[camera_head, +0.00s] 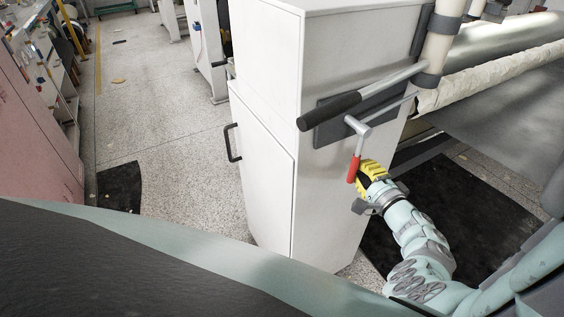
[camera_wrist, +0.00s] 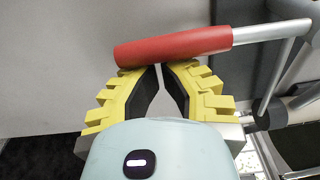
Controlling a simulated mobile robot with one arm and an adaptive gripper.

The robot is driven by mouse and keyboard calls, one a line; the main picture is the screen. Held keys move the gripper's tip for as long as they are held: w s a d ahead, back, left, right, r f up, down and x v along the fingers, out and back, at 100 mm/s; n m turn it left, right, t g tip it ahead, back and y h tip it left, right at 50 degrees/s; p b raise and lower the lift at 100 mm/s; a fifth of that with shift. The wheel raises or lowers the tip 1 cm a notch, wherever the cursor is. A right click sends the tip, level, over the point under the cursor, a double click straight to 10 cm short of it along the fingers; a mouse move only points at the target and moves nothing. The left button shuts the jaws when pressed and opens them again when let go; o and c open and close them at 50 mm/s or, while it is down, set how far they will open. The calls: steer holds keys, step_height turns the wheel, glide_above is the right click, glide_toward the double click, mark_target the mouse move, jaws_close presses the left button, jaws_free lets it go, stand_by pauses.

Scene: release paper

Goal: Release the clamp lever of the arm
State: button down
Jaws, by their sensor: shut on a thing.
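The clamp lever (camera_head: 353,170) has a red grip that hangs down from a grey metal rod beside the white cabinet, below a larger arm with a black handle (camera_head: 329,111). My gripper (camera_head: 361,172), with yellow-and-black fingers, is at the red grip from the right. In the wrist view the red grip (camera_wrist: 172,46) lies across the fingertips (camera_wrist: 160,68). The far side of the grip is hidden from the wrist camera.
The white cabinet (camera_head: 270,150) stands just left of the lever, with a black door handle (camera_head: 232,142). A vertical post (camera_head: 440,40) and a long white roll (camera_head: 500,72) are at the upper right. Speckled floor (camera_head: 165,130) is open on the left.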

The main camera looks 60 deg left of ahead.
steer(key=shift+s+r+m+p, duration=0.1)
steer(key=shift+s+m+p, duration=0.75)
steer(key=shift+s+m, duration=0.2)
steer(key=s+r+m+g+p, duration=0.1)
steer(key=s+r+m+p, duration=0.3)
steer(key=p, duration=0.5)
steer(key=s+a+r+m+g+h+p, duration=0.1)
steer(key=s+r+m+p, duration=0.4)
steer(key=s+m+p, duration=0.3)
steer(key=shift+s+r+m+g+p, duration=0.3)
steer(key=shift+m+g+p, duration=0.1)
steer(key=shift+m+p, duration=0.5)
steer(key=shift+a, duration=0.1)
